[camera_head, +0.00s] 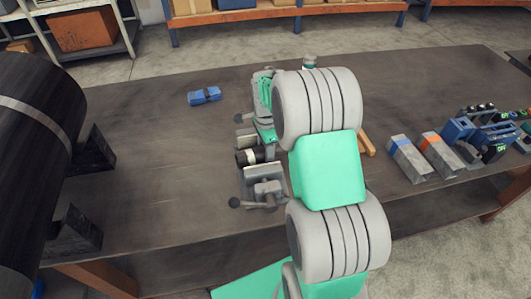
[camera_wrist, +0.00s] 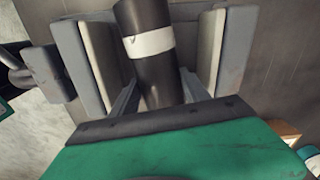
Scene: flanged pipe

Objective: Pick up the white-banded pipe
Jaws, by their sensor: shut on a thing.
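The white-banded pipe (camera_wrist: 149,42) is a dark cylinder with one white ring, seen in the middle of the wrist view. My gripper (camera_wrist: 156,92) is shut on it, with a grey finger on each side. Pale-faced grey blocks flank the pipe farther out. In the head view a short dark part of the pipe with its white band (camera_head: 250,156) shows left of my arm, between grey clamp-like parts. My arm hides much of this area, and my gripper's fingers cannot be made out clearly there. The pipe's lower end is hidden in the wrist view.
A large black cylinder (camera_head: 30,160) with a thin pale ring fills the left edge, near dark brackets (camera_head: 92,150). A blue object (camera_head: 204,96) lies at the back. Two striped grey blocks (camera_head: 408,158) and blue fixtures (camera_head: 485,132) stand right. The table's left middle is clear.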

